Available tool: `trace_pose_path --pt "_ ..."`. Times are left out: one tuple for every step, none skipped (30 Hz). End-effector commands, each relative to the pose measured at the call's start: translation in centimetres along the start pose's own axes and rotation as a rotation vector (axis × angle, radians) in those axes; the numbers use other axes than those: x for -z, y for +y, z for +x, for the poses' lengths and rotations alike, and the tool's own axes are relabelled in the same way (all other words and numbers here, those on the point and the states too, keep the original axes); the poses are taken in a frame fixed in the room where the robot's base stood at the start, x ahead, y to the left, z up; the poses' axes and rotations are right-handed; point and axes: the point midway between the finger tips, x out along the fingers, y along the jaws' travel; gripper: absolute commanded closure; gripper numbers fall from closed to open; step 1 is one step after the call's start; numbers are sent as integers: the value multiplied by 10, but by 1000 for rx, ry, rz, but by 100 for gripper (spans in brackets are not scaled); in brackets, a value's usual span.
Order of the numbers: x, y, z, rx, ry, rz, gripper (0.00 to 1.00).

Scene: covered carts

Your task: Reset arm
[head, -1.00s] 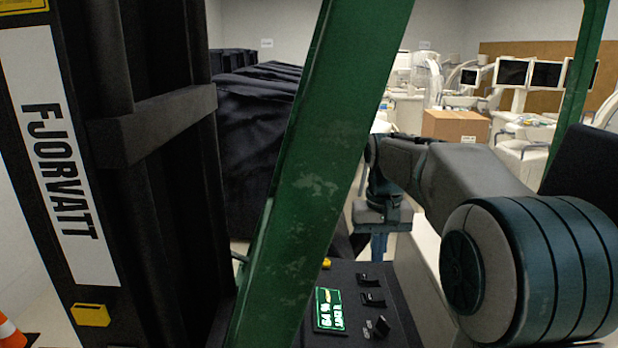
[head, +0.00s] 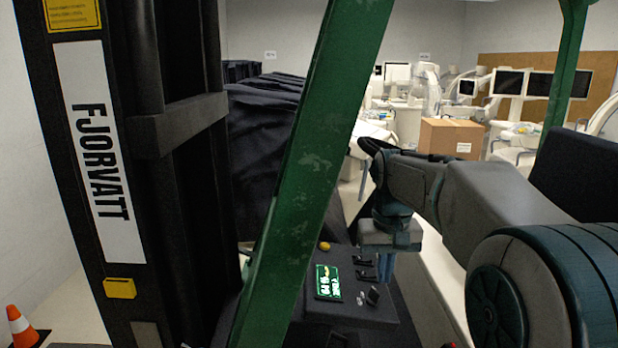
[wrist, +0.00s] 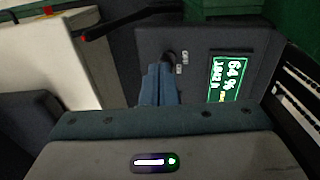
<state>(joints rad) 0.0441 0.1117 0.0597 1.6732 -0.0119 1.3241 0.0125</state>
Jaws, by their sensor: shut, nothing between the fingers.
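My arm reaches forward from the lower right of the head view and bends down at the wrist.
Dark covered carts (head: 262,150) stand behind the green post at centre left. A cardboard box (head: 450,138) and white medical equipment with monitors (head: 510,83) stand farther back on the right. An orange cone (head: 21,328) is at the lower left.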

Motion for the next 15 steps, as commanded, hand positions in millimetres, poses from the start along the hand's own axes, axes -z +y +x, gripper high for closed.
trace_pose_path --pt "-6 -1 0 -1 10 -1 100" --pt "-10 -1 0 -1 16 -1 100" --pt "-15 -1 1 -2 22 -2 100" --pt "-19 -1 2 -3 28 -2 100" --pt "-23 -1 2 -3 35 -1 100" --pt "-29 -1 3 -4 42 -1 100" --pt "-34 0 4 -5 50 -1 100" --pt "-39 0 5 -5 57 0 100" --pt "-47 0 7 -6 67 0 100" --pt "-53 0 8 -7 76 0 100" --pt "-60 0 10 -7 85 1 100" --pt "-70 0 13 -8 99 1 100" --pt "-78 0 16 -8 111 1 100" --pt "-88 0 19 -9 124 1 100" --pt "-101 0 25 -9 141 0 100"
